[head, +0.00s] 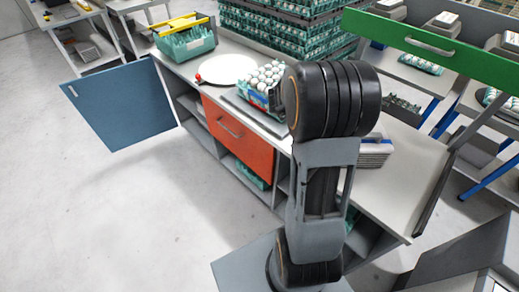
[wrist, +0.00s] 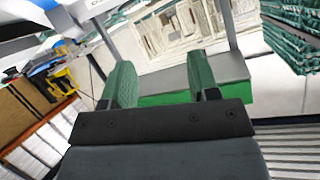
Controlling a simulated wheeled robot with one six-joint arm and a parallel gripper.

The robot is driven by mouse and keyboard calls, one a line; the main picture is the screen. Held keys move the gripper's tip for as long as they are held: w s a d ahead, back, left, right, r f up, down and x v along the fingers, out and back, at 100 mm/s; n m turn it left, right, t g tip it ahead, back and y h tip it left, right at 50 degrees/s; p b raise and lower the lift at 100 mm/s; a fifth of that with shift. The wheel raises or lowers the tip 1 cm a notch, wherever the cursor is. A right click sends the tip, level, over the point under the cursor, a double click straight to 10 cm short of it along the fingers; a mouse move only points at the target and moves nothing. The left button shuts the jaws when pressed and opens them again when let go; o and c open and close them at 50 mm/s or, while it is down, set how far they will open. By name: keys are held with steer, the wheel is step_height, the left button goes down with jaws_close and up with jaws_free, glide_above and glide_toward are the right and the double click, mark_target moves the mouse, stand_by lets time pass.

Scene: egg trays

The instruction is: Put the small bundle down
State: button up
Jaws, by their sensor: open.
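My gripper (wrist: 162,84) shows in the wrist view with its two green-padded fingers apart. Nothing shows held between them; a grey surface with a green edge lies behind the gap. In the head view my arm covers the middle of the bench and my gripper cannot be made out. A small pale stack with a grey, layered side (head: 374,152), which may be the small bundle, sits on the bench (head: 400,183) just right of my arm. My arm hides its left part.
An egg-filled tray (head: 262,82) stands on the bench left of my arm, near a white round plate (head: 226,69) and a teal crate (head: 185,42). A blue door (head: 122,105) stands open. A green bar (head: 440,48) crosses the upper right. The bench's right front is clear.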

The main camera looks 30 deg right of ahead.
steer(key=w+a+r+n+t+y, duration=0.6)
steer(key=a+t, duration=0.3)
steer(key=a, duration=0.3)
steer(key=s+a+r+n+t+y, duration=0.1)
steer(key=s+a+r+n+y, duration=0.1)
steer(key=a+n+y, duration=0.75)
steer(key=s+a+f+n+g+h, duration=0.1)
steer(key=s+a+f+n+g, duration=0.1)
steer(key=s, duration=0.6)
steer(key=s+a+f+n+g+h, duration=0.1)
steer(key=s+a+f+n+g, duration=0.1)
steer(key=s+a+g, duration=0.3)
steer(key=s+a, duration=0.1)
steer(key=s, duration=0.3)
steer(key=shift+a+f, duration=0.35)
steer(key=shift+f, duration=0.05)
steer(key=shift+w, duration=0.1)
steer(key=shift+c, duration=0.4)
